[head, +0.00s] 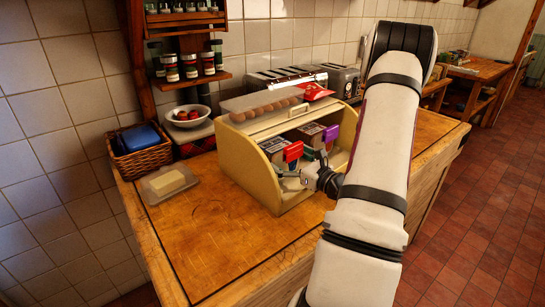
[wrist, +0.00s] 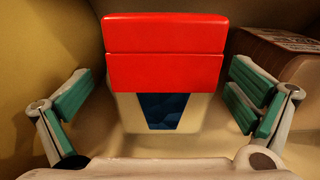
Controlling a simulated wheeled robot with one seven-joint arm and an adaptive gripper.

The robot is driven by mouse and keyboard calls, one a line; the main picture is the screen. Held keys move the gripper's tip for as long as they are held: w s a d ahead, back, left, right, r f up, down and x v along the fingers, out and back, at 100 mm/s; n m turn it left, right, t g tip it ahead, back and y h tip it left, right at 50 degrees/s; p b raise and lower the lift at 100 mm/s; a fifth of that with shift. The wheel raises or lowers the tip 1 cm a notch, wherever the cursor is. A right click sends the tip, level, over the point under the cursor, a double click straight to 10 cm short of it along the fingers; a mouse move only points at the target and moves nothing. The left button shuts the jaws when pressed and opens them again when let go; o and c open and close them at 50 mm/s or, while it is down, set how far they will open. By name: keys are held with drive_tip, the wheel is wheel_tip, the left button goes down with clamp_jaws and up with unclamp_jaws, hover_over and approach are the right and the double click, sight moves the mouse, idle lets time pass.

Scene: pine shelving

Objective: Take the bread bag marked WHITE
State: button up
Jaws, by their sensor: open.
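The cream bread bin (head: 229,157) stands on the wooden counter with its front open. Inside, one item has a red top (head: 293,152) and another a purple top (head: 331,133). In the wrist view the red-topped pale bag (wrist: 125,112) with a dark blue panel stands upright, straight ahead. My gripper (wrist: 160,95) is open, its green-padded fingers to either side of the red top, apart from it. In the head view my gripper (head: 316,178) is at the bin's open front. No word WHITE is readable on any bag.
A brown printed package (wrist: 285,55) lies close to my right finger. Bin walls enclose the space. Eggs (head: 265,107) and a red packet (head: 315,91) lie on the bin top. A butter dish (head: 168,184) sits left; the counter's front left (head: 225,240) is clear.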

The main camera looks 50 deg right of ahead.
sight(279, 151)
drive_tip(key=w, duration=0.2)
drive_tip(key=w+d, duration=0.1)
drive_tip(key=w, duration=0.1)
drive_tip(key=shift+w, duration=0.25)
drive_tip(key=c, duration=1.3)
drive_tip(key=shift+r, duration=0.1)
